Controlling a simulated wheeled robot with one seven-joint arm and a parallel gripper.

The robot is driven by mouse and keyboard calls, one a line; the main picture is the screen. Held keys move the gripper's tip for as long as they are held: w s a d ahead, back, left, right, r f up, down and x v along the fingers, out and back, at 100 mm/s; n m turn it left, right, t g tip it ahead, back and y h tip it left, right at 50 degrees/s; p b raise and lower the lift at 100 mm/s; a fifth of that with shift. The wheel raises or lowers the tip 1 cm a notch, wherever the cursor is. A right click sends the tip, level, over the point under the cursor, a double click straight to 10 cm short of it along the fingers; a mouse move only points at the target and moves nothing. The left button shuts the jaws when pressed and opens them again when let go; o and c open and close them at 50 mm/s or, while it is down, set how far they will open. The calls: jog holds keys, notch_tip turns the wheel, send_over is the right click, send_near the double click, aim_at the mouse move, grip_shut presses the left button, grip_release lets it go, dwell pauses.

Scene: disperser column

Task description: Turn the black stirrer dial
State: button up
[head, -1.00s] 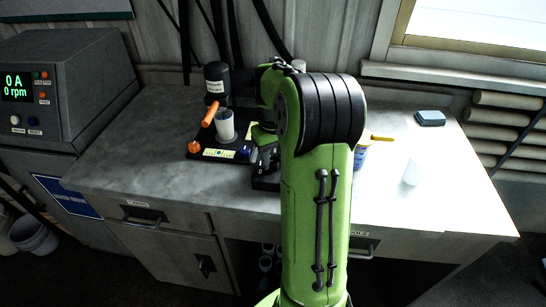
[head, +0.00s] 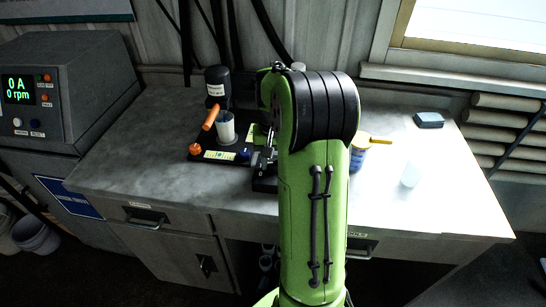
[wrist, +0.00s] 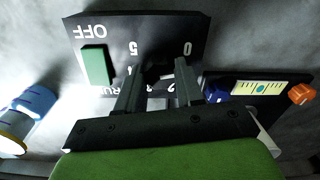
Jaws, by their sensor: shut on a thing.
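The black stirrer dial (wrist: 157,69) sits on a dark control box (wrist: 188,32) marked OFF, RUN and white numbers around the dial. A green rocker switch (wrist: 96,64) is on the same face. My gripper (wrist: 158,82) is shut on the dial, one finger on each side, and hides much of it and some numbers. In the head view, my gripper (head: 266,158) is low over the box, partly hidden by my green arm. The dial cannot be made out there.
A stirrer stand holds a beaker (head: 225,126) and an orange handle (head: 210,117) left of my arm. A blue-yellow tin (head: 357,155) and a white cup (head: 411,173) stand to the right. The cabinet display (head: 18,89) reads 0 A, 0 rpm.

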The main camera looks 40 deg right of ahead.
aim_at(273, 163)
jog(key=m+p, duration=0.1)
jog(key=m, duration=0.3)
jog(key=shift+m, duration=0.7)
jog(key=o, duration=1)
jog(key=shift+o, duration=0.2)
notch_tip(273, 163, up, 16)
jog(key=p, duration=0.5)
jog(key=shift+f, duration=0.1)
